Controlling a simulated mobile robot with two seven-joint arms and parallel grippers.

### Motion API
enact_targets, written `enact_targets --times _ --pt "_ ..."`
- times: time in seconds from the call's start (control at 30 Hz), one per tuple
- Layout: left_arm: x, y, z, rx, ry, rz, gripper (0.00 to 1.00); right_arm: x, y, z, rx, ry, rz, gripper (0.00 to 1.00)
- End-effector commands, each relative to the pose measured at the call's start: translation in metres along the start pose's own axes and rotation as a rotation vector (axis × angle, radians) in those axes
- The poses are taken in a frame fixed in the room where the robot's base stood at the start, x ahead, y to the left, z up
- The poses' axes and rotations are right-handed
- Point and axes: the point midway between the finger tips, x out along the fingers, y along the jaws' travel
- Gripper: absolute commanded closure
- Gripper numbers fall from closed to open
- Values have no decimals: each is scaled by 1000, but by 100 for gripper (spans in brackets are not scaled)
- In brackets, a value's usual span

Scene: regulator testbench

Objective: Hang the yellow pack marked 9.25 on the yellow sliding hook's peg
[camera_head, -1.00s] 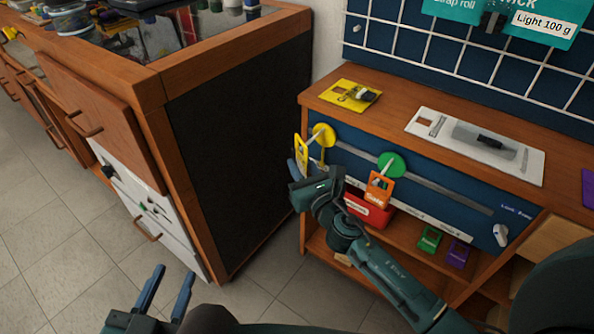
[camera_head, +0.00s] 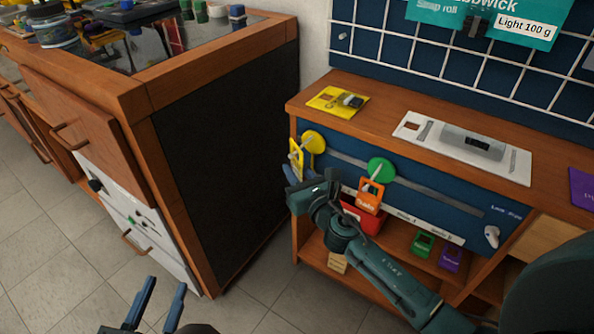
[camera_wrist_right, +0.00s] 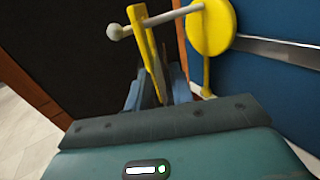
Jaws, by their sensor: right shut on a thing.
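The yellow pack (camera_head: 296,158) is held upright at the left end of the shelf unit, and it shows nearly edge-on in the right wrist view (camera_wrist_right: 154,62). My right gripper (camera_wrist_right: 158,95) is shut on its lower part. The yellow sliding hook has a round disc (camera_head: 313,142) and a pale peg with a ball tip (camera_wrist_right: 114,32). The peg crosses the pack's upper part, with its ball on the far side from the disc (camera_wrist_right: 210,25). It appears to run through the pack's opening, but I cannot tell if the pack rests on it. My left gripper (camera_head: 158,304) is open and empty.
A green hook (camera_head: 381,170) on the same rail holds an orange pack (camera_head: 370,196). A red bin (camera_head: 362,216) and small green and purple packs (camera_head: 450,252) are below. A dark-sided cabinet (camera_head: 220,150) stands left, with a floor gap between.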

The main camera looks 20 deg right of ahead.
Motion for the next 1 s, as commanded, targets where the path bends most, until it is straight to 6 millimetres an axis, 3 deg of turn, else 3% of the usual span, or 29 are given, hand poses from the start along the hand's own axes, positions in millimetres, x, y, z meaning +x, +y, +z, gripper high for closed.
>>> enact_targets --times 0.17,0.2,0.47,0.77,1.0 --pt "-1 0 -1 -1 1 0 66 0 0 0 0 -1 0 99" --pt "-1 0 -1 -2 0 0 66 0 0 0 0 -1 0 74" --pt "-3 1 0 -4 -5 1 66 0 0 0 0 -1 0 52" --pt "-3 1 0 -4 -7 0 66 -3 0 0 0 0 0 51" --pt "-3 -1 0 -7 -26 0 66 -40 0 -1 -1 3 0 51"
